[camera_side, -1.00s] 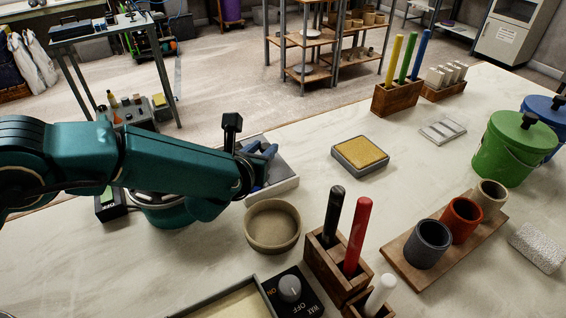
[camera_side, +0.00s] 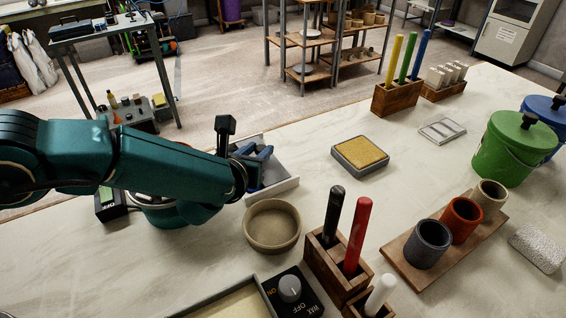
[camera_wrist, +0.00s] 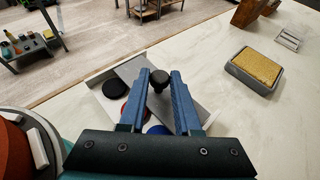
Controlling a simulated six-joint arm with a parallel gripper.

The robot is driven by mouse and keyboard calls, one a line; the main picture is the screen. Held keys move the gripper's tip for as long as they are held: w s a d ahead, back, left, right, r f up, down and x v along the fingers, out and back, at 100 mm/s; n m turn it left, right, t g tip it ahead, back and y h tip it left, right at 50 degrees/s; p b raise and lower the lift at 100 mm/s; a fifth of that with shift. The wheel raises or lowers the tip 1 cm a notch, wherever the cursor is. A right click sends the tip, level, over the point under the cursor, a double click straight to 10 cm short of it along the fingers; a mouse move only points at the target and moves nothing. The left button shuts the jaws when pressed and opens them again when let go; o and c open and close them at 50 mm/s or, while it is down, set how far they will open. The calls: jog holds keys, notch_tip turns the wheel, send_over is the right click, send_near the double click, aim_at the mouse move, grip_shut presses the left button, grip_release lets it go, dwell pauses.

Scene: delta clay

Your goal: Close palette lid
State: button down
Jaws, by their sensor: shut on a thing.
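The palette is a pale shallow box (camera_side: 282,187), beyond the round clay dish in the side view. In the wrist view the box (camera_wrist: 92,82) is partly uncovered, with a black disc (camera_wrist: 115,89), a red disc and a blue disc (camera_wrist: 157,130) showing inside. A grey lid (camera_wrist: 131,69) lies across its far part and has a dark knob (camera_wrist: 158,82). My gripper (camera_wrist: 160,76) is shut on this knob, with its blue fingers on either side. In the side view my gripper (camera_side: 262,153) is over the palette's left part and hides the knob.
A round clay dish (camera_side: 272,226) stands close in front of the palette. A grey tray with a yellow sponge (camera_side: 360,152) lies to the right, with bare table between. A wooden holder (camera_side: 337,262) with a black and a red stick stands nearer.

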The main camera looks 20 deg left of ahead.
jog(key=shift+s+a, duration=0.65)
jog(key=shift+a, duration=0.05)
jog(key=c, duration=0.6)
grip_release()
jog(key=shift+v, duration=2.6)
jog(key=shift+r, duration=0.1)
